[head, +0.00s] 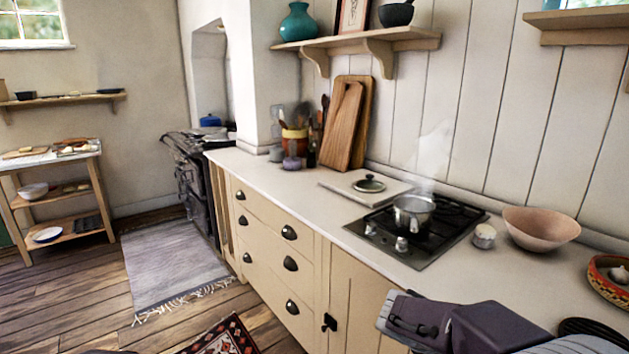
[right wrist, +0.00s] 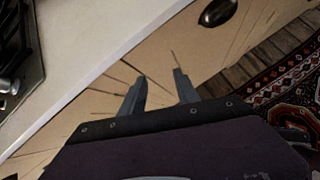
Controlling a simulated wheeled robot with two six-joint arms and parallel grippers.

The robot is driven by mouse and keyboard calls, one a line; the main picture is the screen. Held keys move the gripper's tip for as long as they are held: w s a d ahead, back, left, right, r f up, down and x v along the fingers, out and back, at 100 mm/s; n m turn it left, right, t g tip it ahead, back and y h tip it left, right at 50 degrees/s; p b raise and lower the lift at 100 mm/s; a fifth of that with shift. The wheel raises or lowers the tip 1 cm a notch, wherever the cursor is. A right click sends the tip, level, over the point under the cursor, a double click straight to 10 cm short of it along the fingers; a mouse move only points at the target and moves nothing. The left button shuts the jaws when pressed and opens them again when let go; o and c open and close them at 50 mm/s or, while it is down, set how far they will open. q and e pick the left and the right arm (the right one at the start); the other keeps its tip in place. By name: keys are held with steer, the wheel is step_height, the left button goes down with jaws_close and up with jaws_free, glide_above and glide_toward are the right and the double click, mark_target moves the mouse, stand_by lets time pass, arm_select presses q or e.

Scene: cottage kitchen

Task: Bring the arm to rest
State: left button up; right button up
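My right arm comes in at the bottom right of the head view, with its wrist and hand (head: 440,322) in front of the cream cabinet doors and beside the counter's front edge. In the right wrist view my right gripper (right wrist: 158,76) has its two fingers apart with nothing between them. The fingers point along the cabinet front, with floor and drawer fronts beyond. The fingertips are not clear in the head view. My left gripper is not in view.
A steaming pot (head: 413,212) stands on the black hob (head: 437,248). A pink bowl (head: 541,227), a small white jar (head: 484,236) and a patterned bowl (head: 600,283) stand right of it. A lid (head: 369,185) lies behind the hob. The floor left of the cabinets is open, with rugs.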

steer(key=s+a+f+m+g+y, duration=0.2)
steer(key=s+a+f+m+y, duration=0.25)
steer(key=s+f+m, duration=0.35)
steer(key=s+a+f+m+g+y, duration=0.1)
steer(key=s+a+f+m+y, duration=0.35)
steer(key=m, duration=0.65)
step_height(320, 180, up, 16)
steer(key=a+m+h+p, duration=0.1)
steer(key=p, duration=1.5)
steer(key=shift+s+a+r+m, duration=0.15)
steer(key=shift+s+r+m, duration=0.1)
steer(key=shift+m, duration=0.05)
